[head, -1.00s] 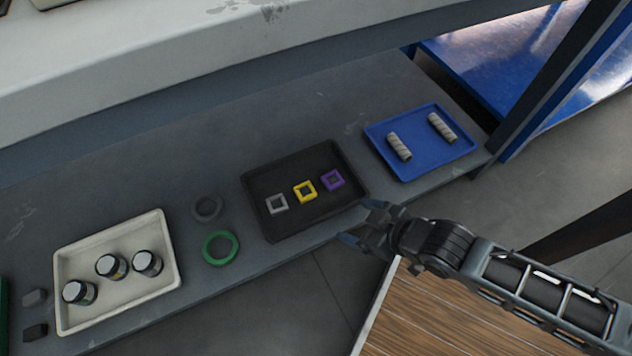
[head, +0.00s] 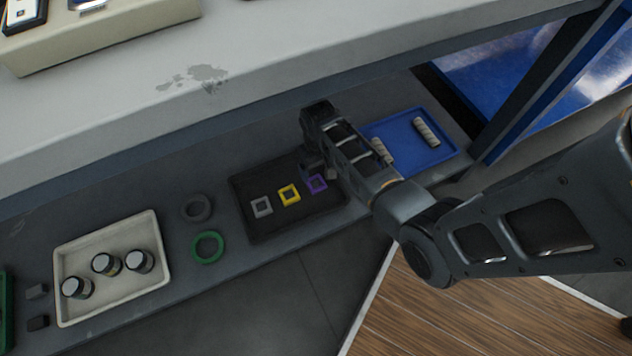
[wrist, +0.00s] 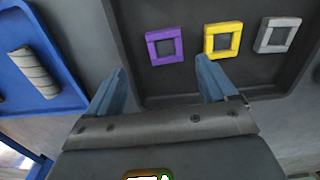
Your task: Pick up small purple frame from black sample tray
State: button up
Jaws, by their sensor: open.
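The small purple frame (head: 317,184) lies in the black sample tray (head: 262,231), at the right of a row with a yellow frame (head: 289,195) and a grey frame (head: 261,207). My gripper (wrist: 160,85) is open and empty. In the wrist view the purple frame (wrist: 164,38) lies ahead of the gap between the two fingers, apart from them. The right fingertip shows just below the yellow frame (wrist: 222,41). In the head view my arm reaches over the tray's right end, and the fingers are mostly hidden.
A blue tray (head: 438,156) with two ribbed rolls stands right of the black tray, partly behind my arm. A green ring (head: 208,234) and a dark ring (head: 181,207) lie to its left. A cream tray (head: 65,311) holds three jars. A shelf (head: 150,95) overhangs behind.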

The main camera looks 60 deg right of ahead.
aim_at(316, 184)
jog(key=f+b, duration=0.1)
jog(key=f, duration=0.1)
jog(key=f+b, duration=0.2)
jog(key=f, duration=0.1)
jog(key=f+b, duration=0.1)
jog(key=f, duration=0.1)
jog(key=shift+w+a+f, duration=0.2)
jog(key=shift+w+a, duration=0.1)
jog(key=c, duration=1.1)
jog(key=shift+r, duration=0.2)
